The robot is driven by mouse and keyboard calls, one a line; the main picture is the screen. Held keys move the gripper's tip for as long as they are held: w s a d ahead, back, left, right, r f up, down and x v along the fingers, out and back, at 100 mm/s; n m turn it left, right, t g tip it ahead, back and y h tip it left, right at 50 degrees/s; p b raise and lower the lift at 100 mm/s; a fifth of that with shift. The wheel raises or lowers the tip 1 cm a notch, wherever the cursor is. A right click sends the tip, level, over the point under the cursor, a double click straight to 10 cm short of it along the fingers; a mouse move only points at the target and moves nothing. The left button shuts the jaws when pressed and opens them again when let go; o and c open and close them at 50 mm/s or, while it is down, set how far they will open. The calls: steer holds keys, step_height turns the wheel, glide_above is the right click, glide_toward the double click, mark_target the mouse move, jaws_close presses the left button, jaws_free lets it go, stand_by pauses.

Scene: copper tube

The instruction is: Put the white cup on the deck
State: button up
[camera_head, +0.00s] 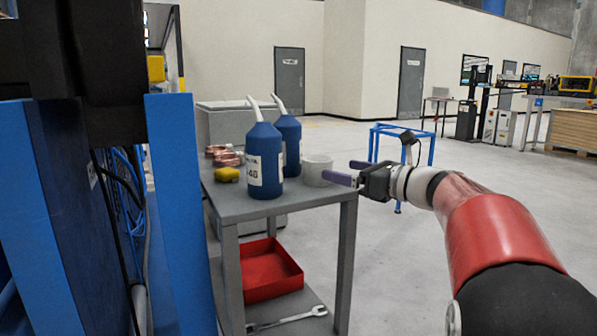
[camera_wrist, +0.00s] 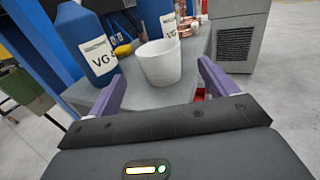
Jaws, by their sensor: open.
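The white cup (camera_head: 317,170) stands upright on the grey deck (camera_head: 262,208) of a cart, near its right end and beside the blue bottles. In the wrist view the cup (camera_wrist: 159,64) stands ahead of my gripper, centred between its two purple fingers. My gripper (camera_head: 343,172) is to the right of the cup in the head view, at about the cup's height. In the wrist view my gripper (camera_wrist: 163,84) is open and empty. Its fingertips reach close to the cup's sides; I cannot tell whether they touch.
Two blue bottles (camera_head: 264,162) with white spouts stand left of the cup. A yellow item (camera_head: 227,174) and copper pieces (camera_head: 226,156) lie behind them. Below are a red tray (camera_head: 268,272) and a wrench (camera_head: 290,319). A blue frame (camera_head: 402,135) stands on open floor.

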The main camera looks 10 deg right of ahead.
mark_target(308, 159)
steer(key=x, duration=0.8)
steer(key=shift+w+a+r, duration=0.1)
steer(key=shift+a+r, duration=0.05)
steer(key=shift+r, duration=0.2)
steer(key=c, duration=1.1)
steer(key=shift+r, duration=0.1)
steer(key=shift+c, duration=0.2)
